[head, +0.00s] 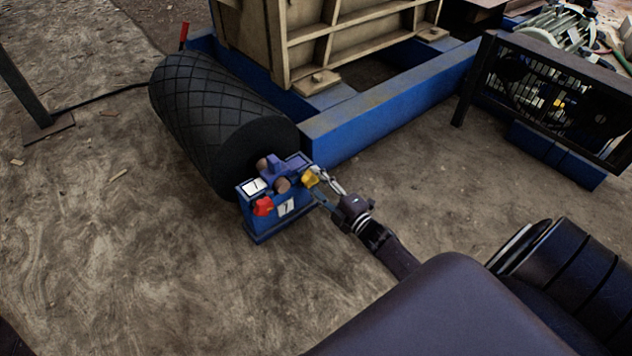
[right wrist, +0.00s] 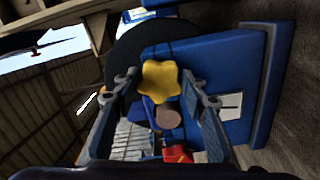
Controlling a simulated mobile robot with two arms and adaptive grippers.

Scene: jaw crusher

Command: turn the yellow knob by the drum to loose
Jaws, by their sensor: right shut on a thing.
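The yellow knob (head: 310,178) sits on the right side of a small blue stand at the end of the black drum (head: 220,120). In the right wrist view the lobed yellow knob (right wrist: 160,81) lies between the two fingertips. My right gripper (head: 318,180) reaches it from the right and is shut on it; in the right wrist view the fingers (right wrist: 159,85) stand on both sides of the knob. The knob's pointer or marking is too small to read. My left gripper is not in view.
The blue stand (head: 262,226) also carries a red knob (head: 263,206) and white labels. Behind it runs a blue frame beam (head: 385,110) under a tan machine body (head: 355,35). A dark mesh guard (head: 545,95) stands at the right. The dirt ground at left is mostly clear.

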